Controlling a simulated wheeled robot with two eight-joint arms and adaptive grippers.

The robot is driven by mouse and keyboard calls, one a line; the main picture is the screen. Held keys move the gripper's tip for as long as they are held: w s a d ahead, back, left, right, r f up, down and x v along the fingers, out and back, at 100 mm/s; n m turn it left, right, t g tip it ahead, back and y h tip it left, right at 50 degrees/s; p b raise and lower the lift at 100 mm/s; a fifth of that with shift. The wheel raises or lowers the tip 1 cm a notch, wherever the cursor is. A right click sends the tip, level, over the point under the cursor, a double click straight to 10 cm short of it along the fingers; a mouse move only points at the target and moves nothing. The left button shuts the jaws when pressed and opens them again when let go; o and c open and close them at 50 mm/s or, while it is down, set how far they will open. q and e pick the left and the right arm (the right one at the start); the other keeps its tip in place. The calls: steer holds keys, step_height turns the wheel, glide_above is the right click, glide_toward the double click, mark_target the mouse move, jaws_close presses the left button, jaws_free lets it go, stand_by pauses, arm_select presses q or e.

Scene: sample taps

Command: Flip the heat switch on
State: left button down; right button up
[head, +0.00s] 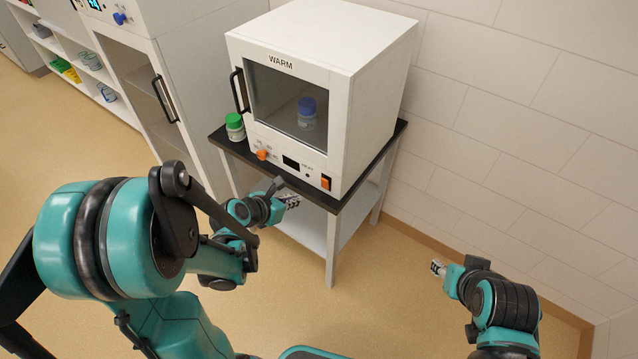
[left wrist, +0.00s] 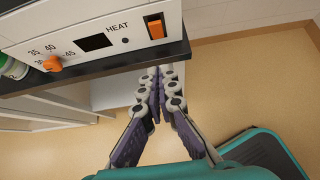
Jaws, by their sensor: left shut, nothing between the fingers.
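The heat switch (head: 326,183) is an orange rocker at the lower right of the front panel of the white WARM cabinet (head: 370,110). It also shows in the left wrist view (left wrist: 156,27), right of the word HEAT; I cannot tell which way it is set. The small display (head: 291,163) is dark. My left gripper (head: 294,201) is shut and empty, in front of the table edge, below and left of the switch and apart from it. In the left wrist view its fingers (left wrist: 158,80) meet below the panel. My right gripper (head: 437,267) is right of the table, far from the switch; its fingers are too small to read.
An orange dial (head: 262,155) sits at the panel's left. A green-capped bottle (head: 235,127) stands on the black tabletop (head: 350,199) left of the cabinet. A blue-capped bottle (head: 307,113) is behind the cabinet's glass door. The floor between my arms is clear.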

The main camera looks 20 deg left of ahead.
arm_select(q)
steer(key=b, duration=0.4)
glide_toward(324, 184)
steer(key=x, duration=0.5)
steer(key=shift+s+d+f, duration=0.1)
steer(key=shift+s+f, duration=0.05)
steer(key=shift+f, duration=0.25)
steer(key=shift+w+d+r, duration=0.1)
steer(key=shift+w, duration=0.3)
